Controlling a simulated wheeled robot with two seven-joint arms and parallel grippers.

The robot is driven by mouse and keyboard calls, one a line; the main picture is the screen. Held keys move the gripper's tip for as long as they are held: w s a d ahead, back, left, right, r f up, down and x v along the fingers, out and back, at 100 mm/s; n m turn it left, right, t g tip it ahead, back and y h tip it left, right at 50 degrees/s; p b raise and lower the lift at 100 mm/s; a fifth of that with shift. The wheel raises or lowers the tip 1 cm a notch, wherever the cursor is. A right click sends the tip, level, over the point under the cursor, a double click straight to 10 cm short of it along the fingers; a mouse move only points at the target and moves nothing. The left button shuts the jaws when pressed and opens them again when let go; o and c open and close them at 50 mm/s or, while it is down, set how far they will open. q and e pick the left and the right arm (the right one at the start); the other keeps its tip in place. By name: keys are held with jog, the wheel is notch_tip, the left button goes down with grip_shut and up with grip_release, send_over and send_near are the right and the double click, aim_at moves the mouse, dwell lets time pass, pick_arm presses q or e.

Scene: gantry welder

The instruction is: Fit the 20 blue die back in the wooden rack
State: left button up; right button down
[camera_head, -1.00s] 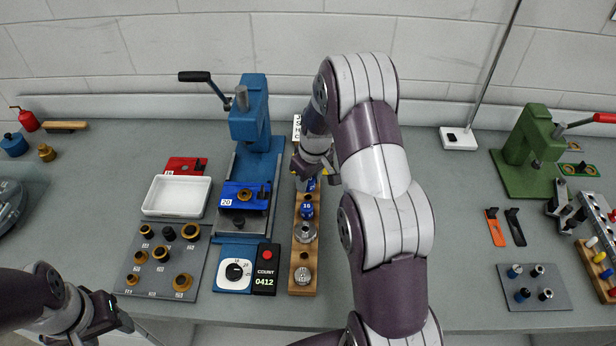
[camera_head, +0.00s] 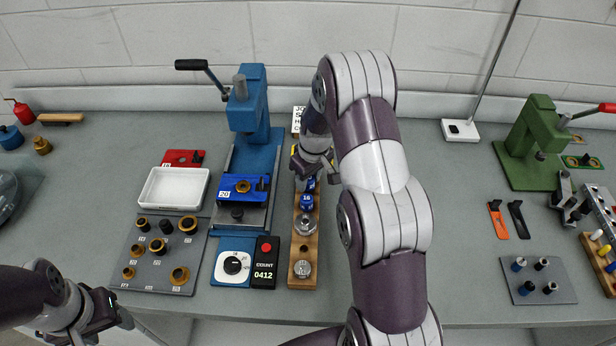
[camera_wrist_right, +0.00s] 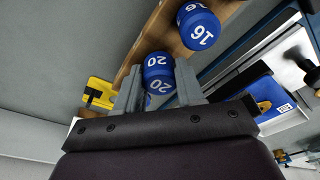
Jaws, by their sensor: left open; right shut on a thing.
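The wooden rack (camera_head: 304,248) stands lengthwise right of the blue press. It holds a blue die marked 16 (camera_head: 306,203) and metal-topped pieces nearer me. My right gripper (camera_head: 312,178) is over the rack's far part, partly hidden by my arm. In the right wrist view my right gripper (camera_wrist_right: 160,88) is shut on the blue 20 die (camera_wrist_right: 159,66), with the rack (camera_wrist_right: 160,36) directly behind it. The 16 die (camera_wrist_right: 198,27) stands beside it along the rack. I cannot tell whether the 20 die is seated. My left gripper (camera_head: 122,317) is open and empty at the front left.
The blue press (camera_head: 252,150) bears a blue block marked 20 (camera_head: 233,184). A white tray (camera_head: 174,188), a bushing plate (camera_head: 143,274) and a counter (camera_head: 265,263) stand nearby. A yellow piece (camera_wrist_right: 99,92) lies by the rack's far end. A green press (camera_head: 529,145) stands right.

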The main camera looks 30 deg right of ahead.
jog(key=shift+f+b, duration=0.4)
jog(key=shift+f, duration=0.2)
jog(key=c, duration=0.6)
grip_release()
